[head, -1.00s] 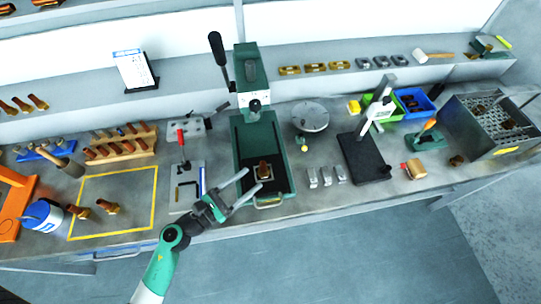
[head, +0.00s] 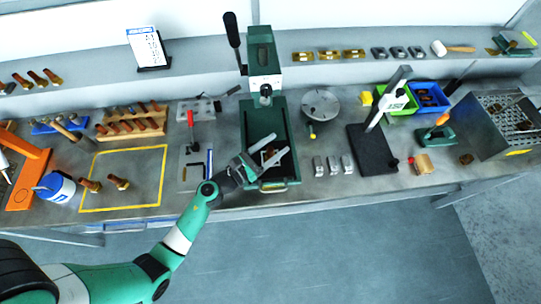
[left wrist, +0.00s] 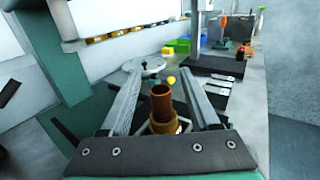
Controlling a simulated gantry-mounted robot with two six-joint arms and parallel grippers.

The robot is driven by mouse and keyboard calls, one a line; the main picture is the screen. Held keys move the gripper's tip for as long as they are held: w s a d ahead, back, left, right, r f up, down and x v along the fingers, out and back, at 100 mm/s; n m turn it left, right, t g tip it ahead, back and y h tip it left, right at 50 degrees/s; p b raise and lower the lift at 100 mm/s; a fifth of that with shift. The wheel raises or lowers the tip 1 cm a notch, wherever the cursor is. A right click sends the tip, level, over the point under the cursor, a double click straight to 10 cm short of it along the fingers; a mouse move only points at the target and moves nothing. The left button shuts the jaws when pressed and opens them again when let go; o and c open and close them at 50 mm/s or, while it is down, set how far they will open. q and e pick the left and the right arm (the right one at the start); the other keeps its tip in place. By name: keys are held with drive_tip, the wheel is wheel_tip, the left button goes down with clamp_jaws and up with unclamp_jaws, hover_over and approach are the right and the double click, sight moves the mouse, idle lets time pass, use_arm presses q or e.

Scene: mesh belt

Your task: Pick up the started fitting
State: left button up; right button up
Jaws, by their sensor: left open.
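The started fitting (left wrist: 162,104), a copper-brown tube with a brass-coloured lower part, stands upright in the green press (head: 265,83). In the left wrist view it sits between the two fingers of my left gripper (left wrist: 160,72), with gaps visible beside it. In the head view my left gripper (head: 278,146) is open over the front of the press bed, and its fingers largely hide the fitting. The base of the fitting is hidden by the gripper body in the left wrist view. My right gripper is not in view.
The press lever (head: 233,40) rises at the left of the press. A round grey plate (head: 321,103) and several small metal blocks (head: 333,166) lie to its right. A black-based stand (head: 371,152) is farther right.

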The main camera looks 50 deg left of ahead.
use_arm(q)
drive_tip(key=shift+w, duration=0.8)
clamp_jaws()
